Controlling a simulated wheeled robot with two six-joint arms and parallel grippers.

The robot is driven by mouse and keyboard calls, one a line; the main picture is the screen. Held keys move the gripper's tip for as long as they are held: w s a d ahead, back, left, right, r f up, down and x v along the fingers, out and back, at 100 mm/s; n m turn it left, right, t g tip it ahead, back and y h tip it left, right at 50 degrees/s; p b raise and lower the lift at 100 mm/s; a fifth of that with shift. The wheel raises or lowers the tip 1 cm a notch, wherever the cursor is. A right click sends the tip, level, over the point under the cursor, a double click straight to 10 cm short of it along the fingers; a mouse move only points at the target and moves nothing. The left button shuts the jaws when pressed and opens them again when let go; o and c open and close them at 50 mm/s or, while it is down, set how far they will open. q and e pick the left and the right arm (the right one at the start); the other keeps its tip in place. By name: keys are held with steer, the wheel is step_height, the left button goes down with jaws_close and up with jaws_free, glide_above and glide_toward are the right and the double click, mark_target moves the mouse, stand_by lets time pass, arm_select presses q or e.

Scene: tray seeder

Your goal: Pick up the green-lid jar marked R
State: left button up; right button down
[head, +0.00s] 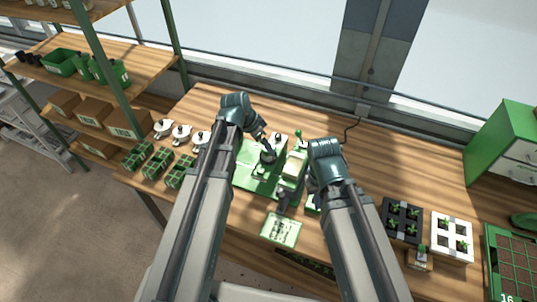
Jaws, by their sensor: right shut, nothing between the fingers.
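I cannot make out a green-lid jar marked R; no letter R is readable in the head view. A green machine with a green base plate (245,179) stands mid-bench, with a pale block (293,165) on its right side. My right gripper (283,204) is shut and empty, at the front right of the machine, above a pale green card (281,230). A small green item (312,204) is partly hidden by my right arm; I cannot tell what it is. My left gripper (267,155) is over the machine, small and partly hidden, its jaws unclear.
Several round white items (181,133) and green seedling trays (158,162) are on the left. A black tray (401,220) and a white tray (452,236) hold seedlings at right. A shelf rack (97,40) stands left. The back right bench is mostly clear.

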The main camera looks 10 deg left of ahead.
arm_select(q)
steer(key=b+x, duration=0.4)
steer(key=x, duration=0.1)
steer(key=shift+r, duration=0.1)
steer(key=shift+s, duration=0.1)
steer(key=shift+c, duration=0.2)
steer(key=c, duration=1.5)
